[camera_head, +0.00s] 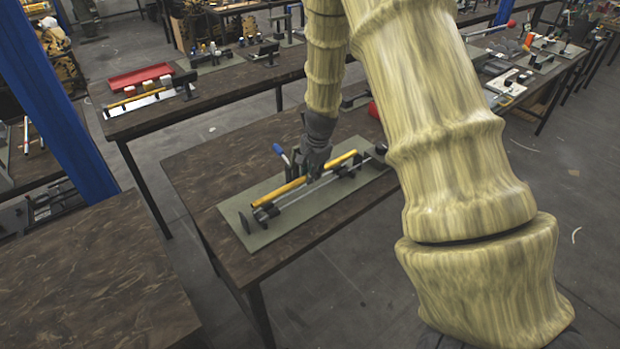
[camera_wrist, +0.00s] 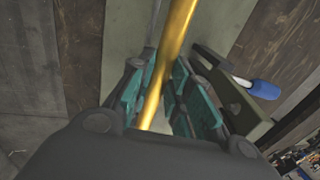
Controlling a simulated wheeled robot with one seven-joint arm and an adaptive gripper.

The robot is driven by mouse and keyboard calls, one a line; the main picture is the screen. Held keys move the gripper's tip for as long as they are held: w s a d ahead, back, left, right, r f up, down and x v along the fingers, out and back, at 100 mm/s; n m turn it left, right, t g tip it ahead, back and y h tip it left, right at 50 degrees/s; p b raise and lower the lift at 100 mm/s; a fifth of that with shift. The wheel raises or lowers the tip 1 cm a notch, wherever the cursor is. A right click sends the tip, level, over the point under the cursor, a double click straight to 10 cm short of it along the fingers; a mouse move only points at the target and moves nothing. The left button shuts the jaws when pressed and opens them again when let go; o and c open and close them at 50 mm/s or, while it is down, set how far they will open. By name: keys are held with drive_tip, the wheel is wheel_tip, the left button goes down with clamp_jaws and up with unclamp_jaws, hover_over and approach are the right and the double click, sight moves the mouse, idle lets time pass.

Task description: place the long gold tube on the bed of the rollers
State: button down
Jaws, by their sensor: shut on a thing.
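The long gold tube (camera_head: 279,194) runs at a slant just above or on the roller bed in the head view; I cannot tell if it touches. My gripper (camera_head: 313,170) is shut around its middle, pointing down. In the wrist view the gold tube (camera_wrist: 168,62) passes between the teal finger pads of my gripper (camera_wrist: 165,100). The rollers' bed (camera_head: 300,199) is a rail fixture with dark supports on a grey-green mat (camera_head: 275,228). My gripper hides part of it.
A blue-tipped handle (camera_head: 279,150) rises beside the fixture, close to my gripper; it also shows in the wrist view (camera_wrist: 262,89). The fixture stands on a dark wooden table (camera_head: 203,173). A red tray (camera_head: 139,77) is on the table behind. An empty tabletop (camera_head: 85,275) lies front left.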

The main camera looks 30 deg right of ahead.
drive_tip(key=shift+w+a+f, duration=0.1)
drive_tip(key=shift+w+f, duration=0.05)
drive_tip(key=shift+w, duration=0.1)
wheel_tip(320, 180, down, 3)
drive_tip(key=shift+f+p, duration=0.1)
drive_tip(key=shift+p, duration=0.8)
drive_tip(key=shift+f, duration=0.1)
drive_tip(key=c, duration=1.3)
unclamp_jaws()
drive_tip(key=shift+f, duration=0.1)
drive_tip(key=shift+c, duration=0.2)
wheel_tip(320, 180, up, 12)
drive_tip(key=s+b, duration=0.2)
drive_tip(key=b, duration=0.1)
drive_tip(key=shift+s, duration=0.15)
